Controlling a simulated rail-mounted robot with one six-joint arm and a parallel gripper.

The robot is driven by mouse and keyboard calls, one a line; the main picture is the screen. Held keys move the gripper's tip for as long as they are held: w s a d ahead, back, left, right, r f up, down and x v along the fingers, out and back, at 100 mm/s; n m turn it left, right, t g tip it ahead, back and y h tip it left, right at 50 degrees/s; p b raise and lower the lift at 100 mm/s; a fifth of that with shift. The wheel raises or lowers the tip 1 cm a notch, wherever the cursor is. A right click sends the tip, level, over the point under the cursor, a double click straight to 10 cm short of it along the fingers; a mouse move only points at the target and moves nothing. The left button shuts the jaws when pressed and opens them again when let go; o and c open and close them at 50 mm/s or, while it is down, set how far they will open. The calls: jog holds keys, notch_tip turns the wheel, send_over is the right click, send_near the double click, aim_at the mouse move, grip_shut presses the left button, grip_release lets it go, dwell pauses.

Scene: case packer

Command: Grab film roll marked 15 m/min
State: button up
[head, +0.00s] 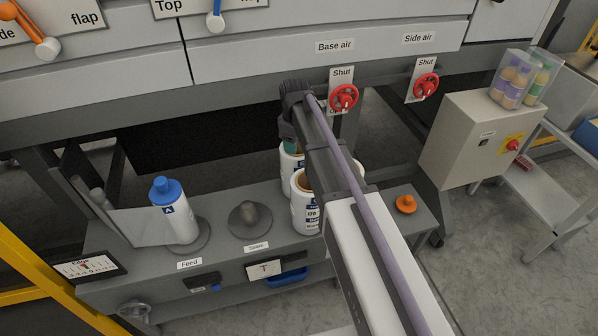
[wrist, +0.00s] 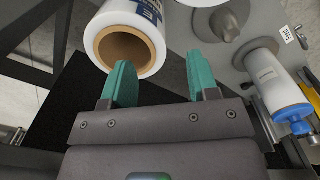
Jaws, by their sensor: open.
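Several white film rolls with brown cores and blue-and-white labels stand on the grey bench behind my arm. One roll (head: 301,214) is nearer, and another roll (head: 286,161) is behind it. Their labels are partly hidden or too small to read, so I cannot tell which is marked 15 m/min. My gripper (wrist: 160,72) is open and empty, with teal fingers. In the wrist view, a roll (wrist: 152,24) lies ahead, its open core facing me. The left finger overlaps its lower edge in the picture; I cannot tell whether they touch.
A white roll (head: 168,220) with a blue cap stands on the Feed holder. The Spare holder (head: 250,220) is bare. An orange knob (head: 405,204) is at the bench's right. Red valve wheels (head: 344,97) marked Shut are on the machine front above.

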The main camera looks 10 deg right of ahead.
aim_at(295, 164)
jog(key=w+n, duration=0.1)
jog(key=n, duration=0.1)
jog(key=shift+w+d+r+n, duration=0.1)
jog(key=shift+w+d+n, duration=0.1)
jog(key=shift+w+n, duration=0.15)
jog(key=shift+s+d+n, duration=0.1)
jog(key=shift+s+n, duration=0.1)
jog(key=shift+n, duration=0.55)
notch_tip(295, 164, down, 11)
jog(key=b, duration=1.1)
jog(key=shift+s, duration=0.1)
jog(key=shift+r, duration=0.1)
grip_shut()
